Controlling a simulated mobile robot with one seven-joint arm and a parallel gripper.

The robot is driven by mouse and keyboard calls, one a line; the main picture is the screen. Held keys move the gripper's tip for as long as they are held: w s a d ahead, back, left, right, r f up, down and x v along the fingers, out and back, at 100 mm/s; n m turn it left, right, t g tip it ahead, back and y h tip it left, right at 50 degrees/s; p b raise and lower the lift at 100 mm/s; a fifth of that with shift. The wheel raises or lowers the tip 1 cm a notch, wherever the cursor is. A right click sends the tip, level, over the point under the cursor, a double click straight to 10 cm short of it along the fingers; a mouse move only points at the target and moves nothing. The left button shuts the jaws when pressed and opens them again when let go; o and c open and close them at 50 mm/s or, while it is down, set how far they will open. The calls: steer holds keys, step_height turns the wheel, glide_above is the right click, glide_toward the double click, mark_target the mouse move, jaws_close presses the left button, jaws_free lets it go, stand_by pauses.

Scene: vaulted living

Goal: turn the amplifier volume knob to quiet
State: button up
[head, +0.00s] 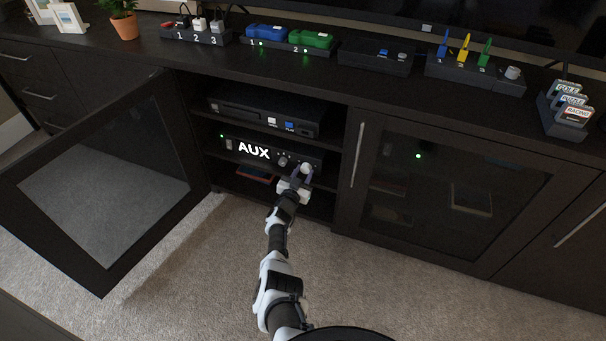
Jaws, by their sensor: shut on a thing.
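The amplifier (230,144) is a black box on a middle shelf inside the open cabinet bay, with a lit "AUX" display and a small green light at its left. A smaller dark knob (283,161) sits right of the display. The pale volume knob (306,168) is at the amplifier's right end, partly hidden by my gripper. My gripper (302,173) reaches into the bay from the front, its fingers closed around the pale knob. The knob's pointer direction cannot be made out.
The glass cabinet door (105,180) stands open at the left. A closed glass door (445,195) is just right of the bay. Another black device (262,112) is on the shelf above, and a reddish item (254,175) lies below. Controllers and other devices line the top.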

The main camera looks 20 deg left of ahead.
steer(key=o, duration=1)
steer(key=shift+s, duration=0.1)
steer(key=shift+s+r+p, duration=0.1)
steer(key=shift+s+p, duration=0.1)
steer(key=shift+p, duration=0.2)
steer(key=s+p, duration=0.9)
steer(key=s, duration=0.4)
steer(key=shift+s+a, duration=0.15)
steer(key=shift+a, duration=0.1)
